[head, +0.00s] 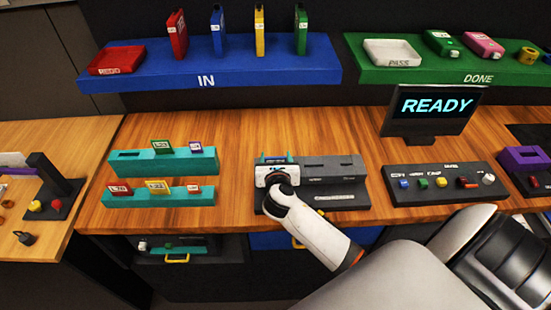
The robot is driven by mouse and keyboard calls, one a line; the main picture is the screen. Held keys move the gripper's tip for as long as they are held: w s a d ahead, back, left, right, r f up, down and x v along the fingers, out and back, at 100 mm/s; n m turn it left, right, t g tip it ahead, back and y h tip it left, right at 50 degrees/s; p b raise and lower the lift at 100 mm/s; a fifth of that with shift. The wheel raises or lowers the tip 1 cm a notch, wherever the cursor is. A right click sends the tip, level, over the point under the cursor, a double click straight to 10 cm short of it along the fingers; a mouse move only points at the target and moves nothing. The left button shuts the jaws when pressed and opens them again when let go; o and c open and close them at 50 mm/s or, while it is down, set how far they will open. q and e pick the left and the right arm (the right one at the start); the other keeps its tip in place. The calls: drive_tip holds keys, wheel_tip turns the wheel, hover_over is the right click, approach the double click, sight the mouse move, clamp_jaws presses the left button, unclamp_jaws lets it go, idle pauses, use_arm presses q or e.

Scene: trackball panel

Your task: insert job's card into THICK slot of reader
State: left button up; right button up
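The dark grey reader (335,170) stands on the wooden bench, with a long slot showing in its right-hand top. My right gripper (275,162) is over the reader's left part and hides that part. Small teal and blue bits show at its fingertips, but I cannot tell whether they are a card or the fingers. Two teal racks hold small cards: the back rack (130,166) has a green card (163,147) and a purple-blue one (195,147). The front rack (137,199) has a red card (119,188), a yellow card (158,187) and a dark red one (194,189). My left gripper is out of view.
A monitor (433,108) reads READY. Below it is a dark button panel (445,185). A blue IN shelf (250,72) holds several coloured folders and a red tray; a green DONE shelf (430,75) holds a PASS tray. Bare bench lies between racks and reader.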

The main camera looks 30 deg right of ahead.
drive_tip(key=shift+o, duration=1.2)
drive_tip(key=shift+s+a+f, duration=0.1)
drive_tip(key=shift+s+f, duration=0.05)
drive_tip(key=shift+f, duration=0.15)
drive_tip(key=shift+s+a+f, duration=0.1)
drive_tip(key=shift+a, duration=0.05)
drive_tip(key=shift+s+a, duration=0.2)
drive_tip(key=v, duration=0.3)
drive_tip(key=b+v, duration=0.1)
drive_tip(key=v, duration=0.6)
drive_tip(key=shift+d+r+b, duration=0.25)
drive_tip(key=shift+r+b, duration=0.05)
drive_tip(key=shift+r, duration=0.05)
drive_tip(key=shift+s+a+r, duration=0.25)
drive_tip(key=shift+s+r, duration=0.1)
drive_tip(key=shift+s, duration=0.15)
